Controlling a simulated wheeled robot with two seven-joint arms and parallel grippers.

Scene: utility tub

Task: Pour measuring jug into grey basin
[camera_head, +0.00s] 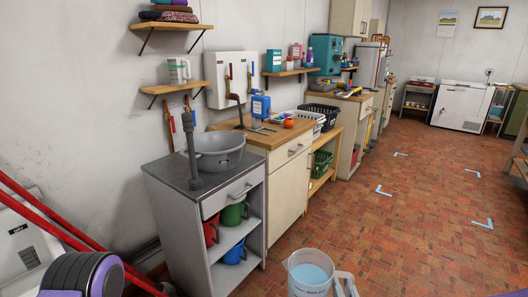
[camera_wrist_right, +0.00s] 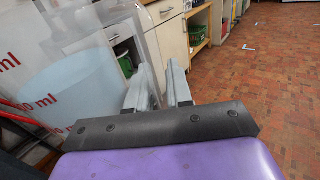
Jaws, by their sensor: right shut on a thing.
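The clear measuring jug (camera_head: 308,270), with light blue liquid in it, is upright at the bottom of the head view. Its wall with red "ml" markings fills the left of the right wrist view (camera_wrist_right: 35,70). My right gripper (camera_wrist_right: 158,80) is shut on the jug at its handle side; the exact grip is hard to see. The grey basin (camera_head: 222,160) sits on top of the grey cabinet, farther off and to the left of the jug. The jug is well apart from it. My left gripper is not in view; only part of my left arm shows at lower left.
A dark grey upright pipe (camera_head: 191,150) stands before the basin on the grey cabinet (camera_head: 167,176). A blue container (camera_head: 260,106) and an orange object (camera_head: 289,123) are on the wooden counter behind. Red poles (camera_head: 50,228) lean at left. The brick floor (camera_head: 400,240) at right is clear.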

